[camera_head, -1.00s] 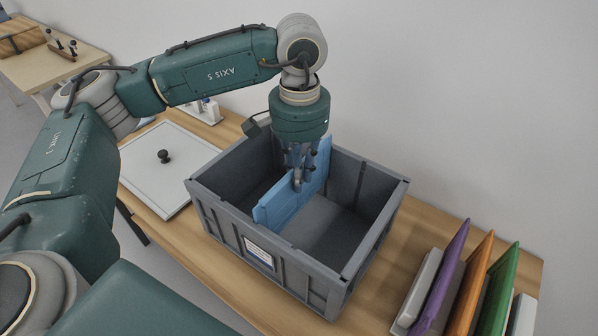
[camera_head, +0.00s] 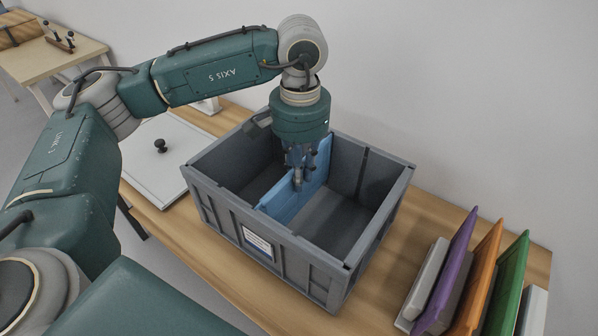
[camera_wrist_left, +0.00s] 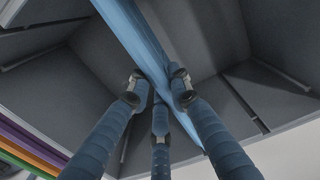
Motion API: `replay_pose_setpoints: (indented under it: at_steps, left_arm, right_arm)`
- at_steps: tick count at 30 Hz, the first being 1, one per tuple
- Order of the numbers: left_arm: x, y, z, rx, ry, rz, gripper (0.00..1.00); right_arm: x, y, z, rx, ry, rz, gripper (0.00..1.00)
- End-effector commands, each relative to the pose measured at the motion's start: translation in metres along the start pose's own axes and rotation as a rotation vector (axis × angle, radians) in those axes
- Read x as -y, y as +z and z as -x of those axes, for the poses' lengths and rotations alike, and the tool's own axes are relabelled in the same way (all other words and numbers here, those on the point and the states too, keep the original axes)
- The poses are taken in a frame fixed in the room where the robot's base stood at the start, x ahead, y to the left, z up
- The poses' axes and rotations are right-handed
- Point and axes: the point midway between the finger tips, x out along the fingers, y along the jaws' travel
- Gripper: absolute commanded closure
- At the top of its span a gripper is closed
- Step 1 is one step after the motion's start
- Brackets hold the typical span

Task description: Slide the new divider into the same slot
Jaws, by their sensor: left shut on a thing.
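A blue divider (camera_head: 282,201) stands upright inside the grey crate (camera_head: 229,203), spanning it near the middle. My left gripper (camera_head: 298,184) points down into the crate and is shut on the divider's upper edge. In the left wrist view the fingers (camera_wrist_left: 160,95) press on both sides of the blue divider (camera_wrist_left: 133,28). The slots show as grooves on the crate walls, one clear on the far wall (camera_head: 361,172). The divider's lower edge and how its ends sit in the slots cannot be seen clearly. My right gripper is not in view.
A rack with purple (camera_head: 452,262), orange (camera_head: 480,270) and green (camera_head: 508,285) panels stands right of the crate. A pale lid with a black knob (camera_head: 160,146) lies to the left. Another table (camera_head: 60,60) stands at the far left. Bare wood shows between crate and rack.

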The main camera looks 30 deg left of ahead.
Motion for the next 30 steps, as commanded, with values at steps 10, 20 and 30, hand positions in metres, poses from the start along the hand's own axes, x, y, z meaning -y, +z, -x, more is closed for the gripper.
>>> replay_pose_setpoints:
  at_steps: [10, 20, 30]
  left_arm:
    - [0.0, 0.0, -0.016, 0.0, 0.0, -0.001, 1.0]
    - [-0.001, 0.0, -0.029, 0.0, 0.001, -0.001, 1.0]
    - [-0.001, 0.0, -0.029, 0.0, 0.0, -0.001, 0.77]
  right_arm:
    - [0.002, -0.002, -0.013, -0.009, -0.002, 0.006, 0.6]
    - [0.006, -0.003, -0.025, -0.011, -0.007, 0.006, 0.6]
    - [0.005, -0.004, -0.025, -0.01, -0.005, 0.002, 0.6]
